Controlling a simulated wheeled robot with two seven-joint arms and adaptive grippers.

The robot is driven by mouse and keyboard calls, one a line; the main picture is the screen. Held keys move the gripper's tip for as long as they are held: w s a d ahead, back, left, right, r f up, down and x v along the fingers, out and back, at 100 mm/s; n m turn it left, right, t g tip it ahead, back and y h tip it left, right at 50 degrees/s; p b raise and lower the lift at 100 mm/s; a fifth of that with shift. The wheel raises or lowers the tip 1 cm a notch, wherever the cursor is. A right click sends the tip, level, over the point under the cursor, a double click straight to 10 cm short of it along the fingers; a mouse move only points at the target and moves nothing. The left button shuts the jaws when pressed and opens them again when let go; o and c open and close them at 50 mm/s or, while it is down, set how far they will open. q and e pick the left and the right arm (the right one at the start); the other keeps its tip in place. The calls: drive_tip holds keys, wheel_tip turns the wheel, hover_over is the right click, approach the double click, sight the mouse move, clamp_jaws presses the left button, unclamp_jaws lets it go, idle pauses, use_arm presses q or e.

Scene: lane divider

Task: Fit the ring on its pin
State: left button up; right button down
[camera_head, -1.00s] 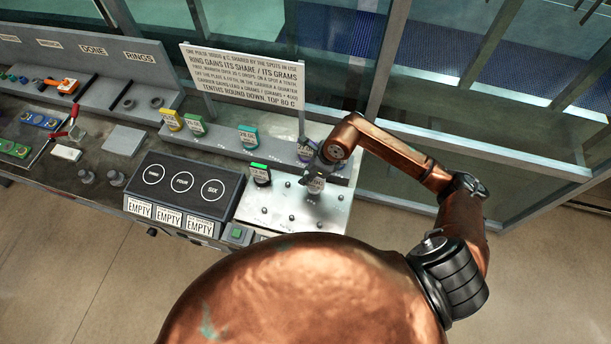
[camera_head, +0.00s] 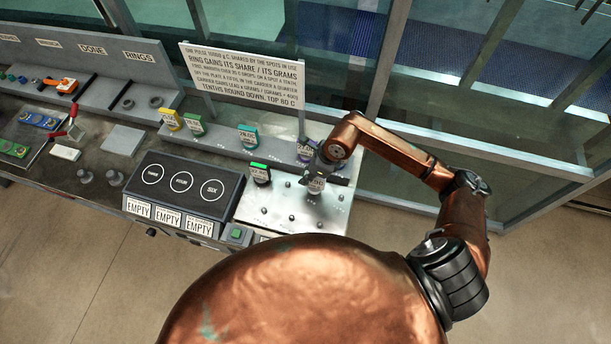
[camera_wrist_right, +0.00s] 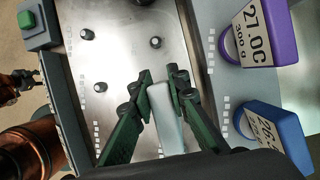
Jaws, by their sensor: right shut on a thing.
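Two dark rings, one (camera_head: 128,103) and another (camera_head: 156,101), lie on the grey shelf under the RINGS label in the head view. Two grey upright posts, one (camera_head: 86,176) and another (camera_head: 116,178), stand on the bench; I cannot tell whether either is the ring's pin. My right gripper (camera_head: 318,166) is over the metal plate (camera_head: 275,215), far to the right of the rings. In the wrist view, its green fingers (camera_wrist_right: 160,80) are shut on a pale block (camera_wrist_right: 168,118). My left gripper seems to show small at the left (camera_wrist_right: 18,82), its jaws unclear.
Several small knobs stand on the plate. A black-green labelled block (camera_head: 260,173) stands at its left. Purple (camera_wrist_right: 262,35) and blue (camera_wrist_right: 268,135) labelled blocks stand beside the plate. A dark panel (camera_head: 184,185) with three circles and a red-handled tool (camera_head: 73,122) are farther left.

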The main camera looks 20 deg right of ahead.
idle(0.9)
drive_tip(key=shift+f+b, duration=1.35)
drive_tip(key=c, duration=1.8)
unclamp_jaws()
drive_tip(key=shift+o, duration=0.2)
drive_tip(key=shift+r, duration=0.15)
drive_tip(key=v, duration=1.1)
drive_tip(key=shift+s+d+r, duration=0.1)
drive_tip(key=shift+d+r, duration=0.05)
drive_tip(key=shift+r, duration=0.25)
